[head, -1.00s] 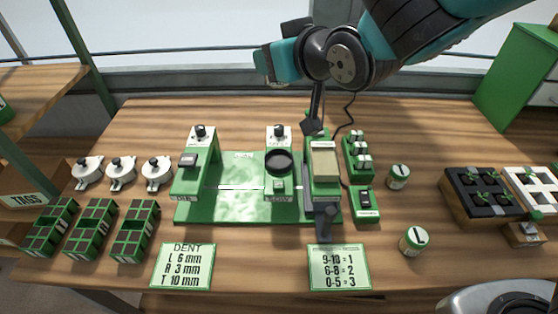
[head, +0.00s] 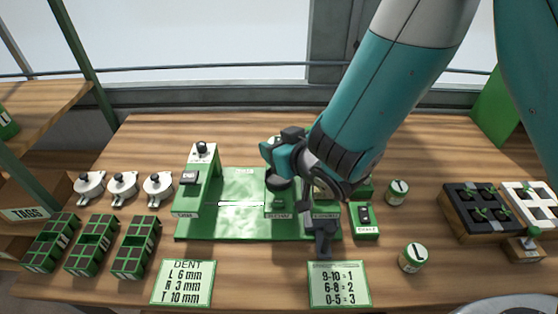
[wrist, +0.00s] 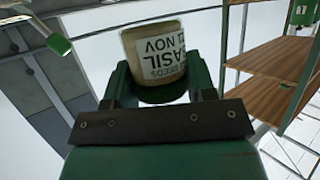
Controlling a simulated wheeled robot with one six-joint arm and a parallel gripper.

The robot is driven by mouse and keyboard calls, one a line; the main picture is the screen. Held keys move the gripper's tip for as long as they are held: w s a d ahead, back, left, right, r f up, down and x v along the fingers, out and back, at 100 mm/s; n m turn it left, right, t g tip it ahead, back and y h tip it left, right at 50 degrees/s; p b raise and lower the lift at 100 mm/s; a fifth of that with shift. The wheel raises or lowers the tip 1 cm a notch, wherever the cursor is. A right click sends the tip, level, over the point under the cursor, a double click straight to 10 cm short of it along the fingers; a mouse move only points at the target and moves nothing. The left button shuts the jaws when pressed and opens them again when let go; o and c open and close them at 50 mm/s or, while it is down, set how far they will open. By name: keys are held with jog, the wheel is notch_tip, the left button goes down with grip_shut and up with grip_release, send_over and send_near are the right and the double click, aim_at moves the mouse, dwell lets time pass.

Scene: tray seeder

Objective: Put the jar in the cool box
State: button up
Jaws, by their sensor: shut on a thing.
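The jar (wrist: 158,48), cream with a white label reading BASIL and NOV, sits between the fingers of my gripper (wrist: 160,88) in the wrist view. The gripper is shut on it, with a dark green band around the jar's lower end at the fingers. In the head view my arm crosses the middle of the picture over the bench. The held jar cannot be made out there. I cannot identify a cool box in either view.
A green seeder (head: 240,225) stands mid-bench, partly behind my arm. Two small tins (head: 397,192) (head: 413,258) stand to its right, by a black seedling tray (head: 452,222). Shelves (head: 50,82) stand at far left.

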jog(key=shift+f, duration=2.4)
jog(key=shift+f+b, duration=0.25)
jog(key=shift+b, duration=0.25)
jog(key=o, duration=0.9)
jog(key=shift+o, duration=0.2)
jog(key=shift+r+p, duration=0.2)
jog(key=shift+p, duration=0.2)
